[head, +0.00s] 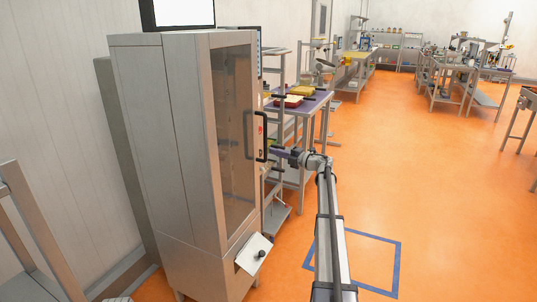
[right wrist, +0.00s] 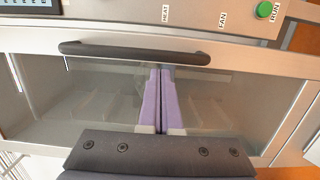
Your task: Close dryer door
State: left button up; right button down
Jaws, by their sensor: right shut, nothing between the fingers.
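The dryer (head: 170,140) is a tall grey metal cabinet at the left in the head view. Its framed glass door (head: 234,120) looks nearly flush with the cabinet; I cannot tell if it is fully shut. The door carries a dark vertical handle (head: 265,135). In the right wrist view, the glass door (right wrist: 75,105) fills the middle, with its dark handle (right wrist: 135,52) across the upper part. My right gripper (head: 272,149) is shut and empty beside the handle. Its purple fingers (right wrist: 161,75) point at the glass near the handle; contact is unclear. My left gripper is not in view.
The right wrist view shows a panel with a green RUN button (right wrist: 264,9). A shelf table (head: 300,105) stands behind the door. Orange floor (head: 430,180) is open to the right.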

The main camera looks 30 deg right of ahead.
jog(key=shift+s+d, duration=0.2)
jog(key=shift+d, duration=0.65)
jog(key=shift+s+d, duration=0.25)
jog(key=shift+d, duration=0.65)
jog(key=shift+s+d, duration=0.2)
jog(key=shift+d, duration=0.65)
